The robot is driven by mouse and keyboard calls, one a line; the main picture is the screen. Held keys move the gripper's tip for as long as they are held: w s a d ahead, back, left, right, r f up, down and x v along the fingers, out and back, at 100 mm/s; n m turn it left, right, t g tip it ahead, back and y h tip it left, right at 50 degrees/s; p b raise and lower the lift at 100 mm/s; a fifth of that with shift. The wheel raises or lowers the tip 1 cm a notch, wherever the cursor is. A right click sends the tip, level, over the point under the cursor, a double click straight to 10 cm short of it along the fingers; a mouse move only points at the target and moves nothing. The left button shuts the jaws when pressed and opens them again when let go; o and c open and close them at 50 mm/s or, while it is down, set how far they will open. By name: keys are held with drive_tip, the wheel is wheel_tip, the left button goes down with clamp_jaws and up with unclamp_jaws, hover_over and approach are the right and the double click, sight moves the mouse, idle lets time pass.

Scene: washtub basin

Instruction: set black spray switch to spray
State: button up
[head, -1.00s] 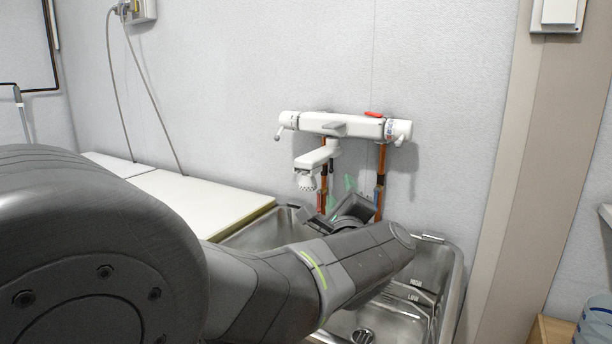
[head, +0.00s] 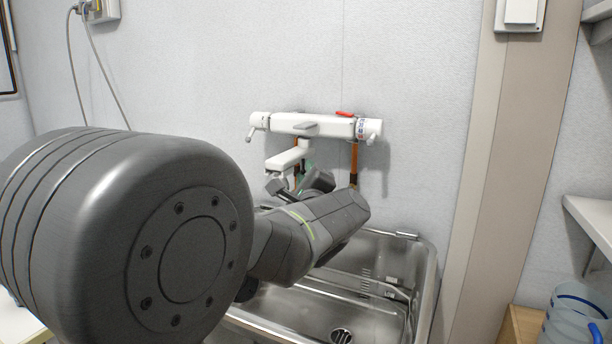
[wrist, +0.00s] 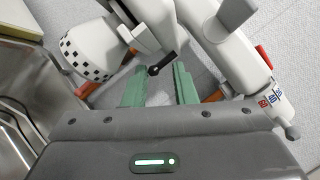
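A white wall-mounted mixer tap (head: 315,125) shows in the head view, its spout (head: 284,160) pointing left. In the wrist view the spray head (wrist: 85,50) has a black-and-white checkered rim. A small black switch (wrist: 163,65) projects from the white spout body beside it. My gripper (wrist: 160,76) has two green fingers, open and apart. The switch shows between the fingertips in the picture; I cannot tell its depth or whether a finger touches it. In the head view my arm hides most of the spray head and switch.
The steel basin (head: 398,262) lies below the tap, with a drain (head: 341,336). Copper pipes (head: 354,163) run down the wall under the tap.

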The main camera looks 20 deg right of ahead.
clamp_jaws()
drive_tip(key=r+m+g+p, duration=0.1)
drive_tip(key=p, duration=0.4)
drive_tip(key=g+p, duration=0.1)
drive_tip(key=p, duration=0.4)
drive_tip(key=shift+s+a+r+m+g+y, duration=0.2)
drive_tip(key=shift+a+r+m+g+y, duration=0.1)
drive_tip(key=shift+a+r+m+g, duration=0.1)
drive_tip(key=shift+p, duration=0.5)
drive_tip(key=shift+f+g+p, duration=0.1)
drive_tip(key=shift+g+p, duration=0.2)
drive_tip(key=shift+p, duration=0.2)
drive_tip(key=o, duration=0.8)
unclamp_jaws()
drive_tip(key=shift+o, duration=0.3)
drive_tip(key=shift+f, duration=0.15)
drive_tip(key=shift+s, duration=0.1)
